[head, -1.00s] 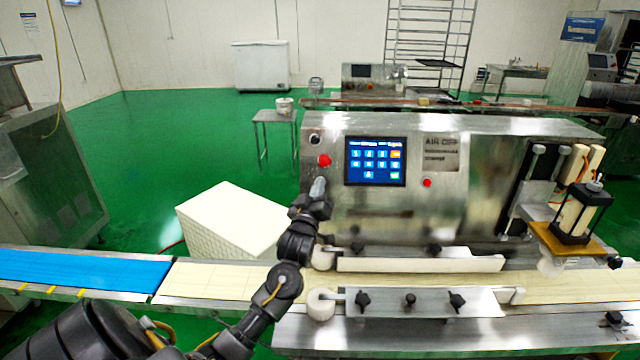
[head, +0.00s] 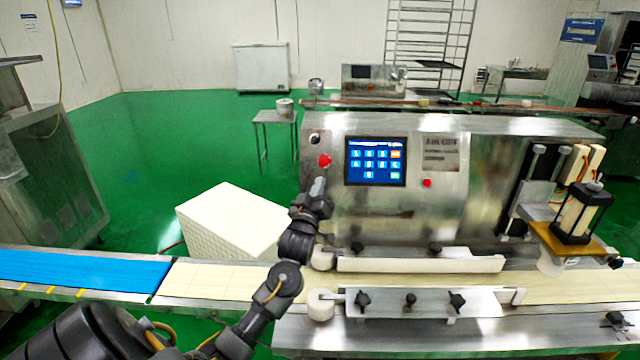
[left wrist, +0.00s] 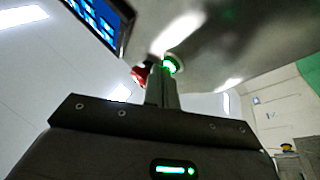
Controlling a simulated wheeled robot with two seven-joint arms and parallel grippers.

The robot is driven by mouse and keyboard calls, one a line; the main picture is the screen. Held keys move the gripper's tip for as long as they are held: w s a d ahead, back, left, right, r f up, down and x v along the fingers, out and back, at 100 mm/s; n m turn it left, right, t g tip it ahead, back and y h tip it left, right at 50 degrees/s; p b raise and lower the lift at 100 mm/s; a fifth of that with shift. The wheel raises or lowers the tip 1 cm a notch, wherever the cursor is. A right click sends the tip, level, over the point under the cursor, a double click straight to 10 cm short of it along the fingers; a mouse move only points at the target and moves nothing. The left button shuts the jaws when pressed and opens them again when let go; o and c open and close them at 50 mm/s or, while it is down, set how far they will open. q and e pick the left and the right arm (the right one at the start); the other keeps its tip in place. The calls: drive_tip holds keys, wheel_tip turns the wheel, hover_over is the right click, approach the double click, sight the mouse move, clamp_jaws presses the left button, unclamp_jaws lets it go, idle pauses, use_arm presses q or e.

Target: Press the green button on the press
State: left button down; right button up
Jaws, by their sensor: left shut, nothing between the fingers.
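The press (head: 440,210) is a steel machine with a blue touchscreen (head: 376,161) and a red knob (head: 324,160) on its front panel. My left gripper (head: 319,184) is shut and empty, its fingertips against or just short of the panel below the red knob. In the left wrist view the green button (left wrist: 171,64) glows right at the fingertips (left wrist: 163,75), partly covered by them. I cannot tell whether they touch it. The red knob (left wrist: 140,76) is just left of the fingers there. In the head view the gripper hides the green button. My right gripper is out of view.
A conveyor with a cream belt (head: 210,281) and a blue belt (head: 70,271) runs along the front of the press. A second red button (head: 427,183) is right of the screen. A white crate-like block (head: 232,222) stands on the green floor behind the belt.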

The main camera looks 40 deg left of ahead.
use_arm(q)
drive_tip(key=shift+s+d+r+p, duration=0.3)
drive_tip(key=shift+s+d+p, duration=0.15)
drive_tip(key=shift+s+p, duration=0.2)
drive_tip(key=shift+w, duration=0.1)
drive_tip(key=s+d+r+p, duration=0.1)
drive_tip(key=p, duration=0.1)
drive_tip(key=s+d+r+p, duration=0.1)
drive_tip(key=s+p, duration=0.1)
drive_tip(key=shift+s+d+r, duration=0.1)
drive_tip(key=shift+s+d, duration=0.2)
drive_tip(key=shift+d, duration=0.05)
idle(0.8)
